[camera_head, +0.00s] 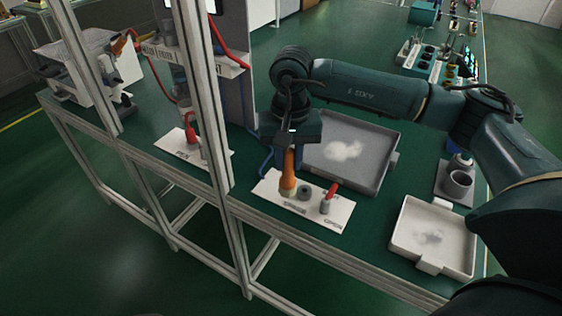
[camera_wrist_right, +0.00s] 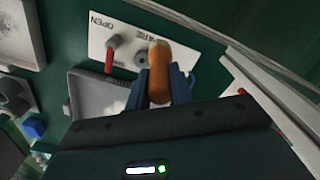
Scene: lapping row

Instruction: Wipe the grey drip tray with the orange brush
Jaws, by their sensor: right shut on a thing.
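My right gripper (camera_head: 289,151) points down and is shut on the orange brush (camera_head: 289,172). In the right wrist view the two blue-grey fingers (camera_wrist_right: 160,88) close around the brush (camera_wrist_right: 158,62). The brush is upright over a white labelled plate (camera_head: 262,190); its pale lower end is at the plate, and I cannot tell if it touches. The grey drip tray (camera_head: 383,173) lies just behind and right of the plate, with a whitish patch (camera_head: 342,150) on its floor. Part of the tray shows in the right wrist view (camera_wrist_right: 88,80). My left gripper is not in view.
The plate also holds a grey knob (camera_head: 304,192) and a red-handled valve (camera_head: 330,196). A white tray (camera_head: 402,235) with a grey smudge sits front right, a grey cup (camera_head: 459,184) behind it. A metal frame post (camera_head: 205,100) stands left of the plate.

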